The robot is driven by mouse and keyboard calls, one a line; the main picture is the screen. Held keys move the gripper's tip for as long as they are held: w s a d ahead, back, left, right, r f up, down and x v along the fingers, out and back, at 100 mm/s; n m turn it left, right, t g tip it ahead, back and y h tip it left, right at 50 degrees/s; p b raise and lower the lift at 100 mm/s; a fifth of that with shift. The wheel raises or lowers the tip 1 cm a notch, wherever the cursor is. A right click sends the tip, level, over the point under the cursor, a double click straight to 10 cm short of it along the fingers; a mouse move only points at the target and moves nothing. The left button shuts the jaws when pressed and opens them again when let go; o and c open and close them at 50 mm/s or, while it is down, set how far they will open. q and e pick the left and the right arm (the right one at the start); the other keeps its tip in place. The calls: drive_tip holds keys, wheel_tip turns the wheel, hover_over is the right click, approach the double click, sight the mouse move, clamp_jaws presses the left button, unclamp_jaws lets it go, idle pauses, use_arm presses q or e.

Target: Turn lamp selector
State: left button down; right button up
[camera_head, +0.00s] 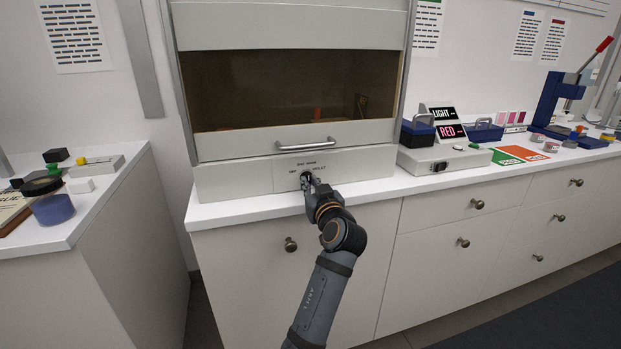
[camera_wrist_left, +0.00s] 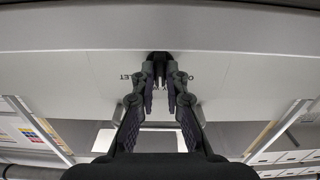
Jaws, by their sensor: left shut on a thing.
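The lamp selector is a small dark knob (camera_wrist_left: 158,57) on the pale front panel (camera_head: 235,182) below the cabinet's sash window. Printed lettering surrounds it, only partly readable. My left gripper (camera_head: 306,179) reaches up to the panel from below, and in the left wrist view its two fingers (camera_wrist_left: 160,78) are closed in on the knob from both sides. The fingers cover much of the knob, so which way it points cannot be told. My right gripper is not in view.
A bar handle (camera_head: 306,145) sits just above the knob on the sash. To the right stand a box with LIGHT and RED signs (camera_head: 450,131), green and red cards (camera_head: 522,153), several jars and a blue press (camera_head: 556,98). A side counter (camera_head: 100,195) is at left.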

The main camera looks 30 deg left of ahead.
use_arm(q)
drive_tip(key=m+p, duration=0.3)
drive_tip(key=m, duration=0.1)
drive_tip(key=shift+r+m, duration=0.1)
drive_tip(key=shift+m, duration=0.2)
drive_tip(key=m+p, duration=0.4)
drive_tip(key=m, duration=0.1)
drive_tip(key=shift+f+m+p, duration=0.2)
drive_tip(key=shift+m+p, duration=0.8)
drive_tip(key=shift+m, duration=0.4)
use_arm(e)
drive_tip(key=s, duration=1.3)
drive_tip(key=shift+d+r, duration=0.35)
use_arm(q)
drive_tip(key=c, duration=1.4)
unclamp_jaws()
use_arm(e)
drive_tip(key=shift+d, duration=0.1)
